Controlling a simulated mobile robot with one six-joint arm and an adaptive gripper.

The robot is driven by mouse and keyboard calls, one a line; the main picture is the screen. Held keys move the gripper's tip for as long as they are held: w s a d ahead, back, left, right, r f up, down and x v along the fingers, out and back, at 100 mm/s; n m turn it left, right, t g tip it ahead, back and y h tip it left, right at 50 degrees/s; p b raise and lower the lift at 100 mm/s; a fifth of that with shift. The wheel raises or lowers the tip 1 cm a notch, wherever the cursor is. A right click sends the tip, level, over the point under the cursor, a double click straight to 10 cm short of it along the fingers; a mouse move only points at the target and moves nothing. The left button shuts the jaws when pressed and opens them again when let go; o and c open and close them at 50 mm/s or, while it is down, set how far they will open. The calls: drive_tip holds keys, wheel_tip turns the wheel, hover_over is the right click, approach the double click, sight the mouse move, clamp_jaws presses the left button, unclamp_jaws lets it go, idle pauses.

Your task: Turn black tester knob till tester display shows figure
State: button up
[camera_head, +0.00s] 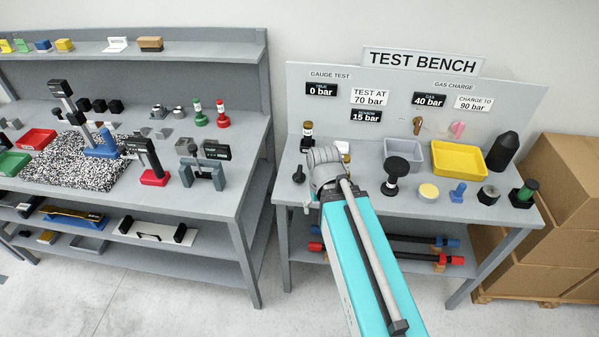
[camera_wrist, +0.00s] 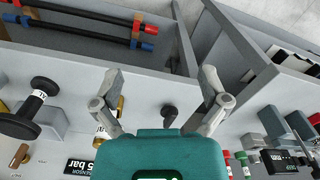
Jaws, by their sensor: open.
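My gripper (camera_head: 323,170) is over the front left of the test bench; in the wrist view its two fingers are spread, with nothing held between them (camera_wrist: 160,74). A small black knob (camera_head: 299,174) stands on the bench just left of my gripper. In the wrist view a small black knob (camera_wrist: 170,112) shows between the fingers, beyond them and apart. A larger black round-topped piece (camera_head: 392,175) with a white band stands to the right. Black signs read 0 bar (camera_head: 321,89), 40 bar (camera_head: 429,100) and 15 bar (camera_head: 367,116). I cannot tell which is the tester's display.
A grey tray (camera_head: 387,163) and a yellow tray (camera_head: 437,164) lie behind on the bench. A dark-capped bottle (camera_head: 307,134) stands behind my gripper. Several small parts line the front right. A gap separates the bench from the left worktable (camera_head: 222,204). Cartons (camera_head: 570,180) stand at the right.

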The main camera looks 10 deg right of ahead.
drive_tip(key=shift+w, duration=0.2)
drive_tip(key=shift+c, duration=1)
drive_tip(key=shift+w+r, duration=0.1)
drive_tip(key=shift+w, duration=0.25)
drive_tip(key=shift+c, duration=0.6)
wheel_tip(320, 180, up, 3)
drive_tip(key=m+p, duration=0.4)
hover_over(299, 171)
drive_tip(key=shift+w+r, duration=0.1)
drive_tip(key=shift+r, duration=0.1)
drive_tip(key=shift+f+b, duration=0.1)
drive_tip(key=shift+b, duration=0.2)
wheel_tip(299, 171, down, 14)
drive_tip(key=b, duration=1.3)
drive_tip(key=shift+r+b, duration=0.2)
drive_tip(key=shift+b, duration=0.1)
clamp_jaws()
